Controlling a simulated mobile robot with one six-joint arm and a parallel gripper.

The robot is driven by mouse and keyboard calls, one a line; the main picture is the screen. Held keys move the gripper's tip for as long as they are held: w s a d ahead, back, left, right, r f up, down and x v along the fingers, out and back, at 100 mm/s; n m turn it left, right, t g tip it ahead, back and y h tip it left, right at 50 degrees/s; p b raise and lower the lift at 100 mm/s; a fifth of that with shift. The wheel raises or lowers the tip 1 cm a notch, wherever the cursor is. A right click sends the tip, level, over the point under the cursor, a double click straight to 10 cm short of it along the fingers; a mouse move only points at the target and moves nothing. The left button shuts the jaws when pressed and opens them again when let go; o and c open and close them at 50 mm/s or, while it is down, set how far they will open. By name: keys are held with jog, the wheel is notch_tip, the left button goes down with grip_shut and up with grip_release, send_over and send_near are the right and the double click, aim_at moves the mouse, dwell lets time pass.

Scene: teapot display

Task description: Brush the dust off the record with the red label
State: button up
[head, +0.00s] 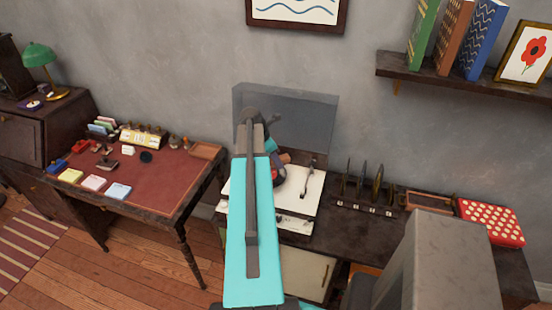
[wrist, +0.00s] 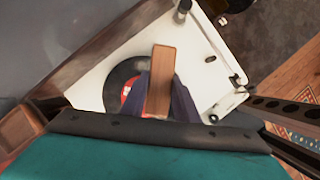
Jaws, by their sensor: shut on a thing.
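A black record with a red label (wrist: 122,76) lies on the white turntable (wrist: 95,88) in the wrist view. Its lower and right parts are hidden behind the brush, my fingers and my wrist. My gripper (wrist: 161,92) is shut on a wooden-backed brush (wrist: 161,68), one dark finger on each side. The brush is over the right part of the record; I cannot tell whether its bristles touch. In the head view the turntable (head: 305,192) stands with its clear lid raised, and my teal arm hides most of the record. Dust cannot be made out.
The raised lid (head: 300,115) stands behind the turntable. The tonearm (head: 307,180) is at its right. A rack of upright records (head: 364,187), a wooden tray (head: 428,202) and a red dotted case (head: 491,222) are further right. A red-topped desk (head: 135,180) with small items stands left.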

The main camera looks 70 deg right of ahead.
aim_at(285, 165)
jog(key=shift+f+b, duration=0.95)
jog(key=shift+f, duration=0.7)
jog(key=shift+f, duration=0.4)
jog(key=shift+s+d, duration=0.6)
jog(key=shift+s, duration=0.25)
jog(key=shift+s+d, duration=0.55)
jog(key=shift+s, duration=0.25)
jog(key=shift+d, duration=0.1)
jog(key=shift+w+d+f+p, duration=0.1)
jog(key=shift+w+d+p, duration=0.25)
jog(key=shift+w+d, duration=0.1)
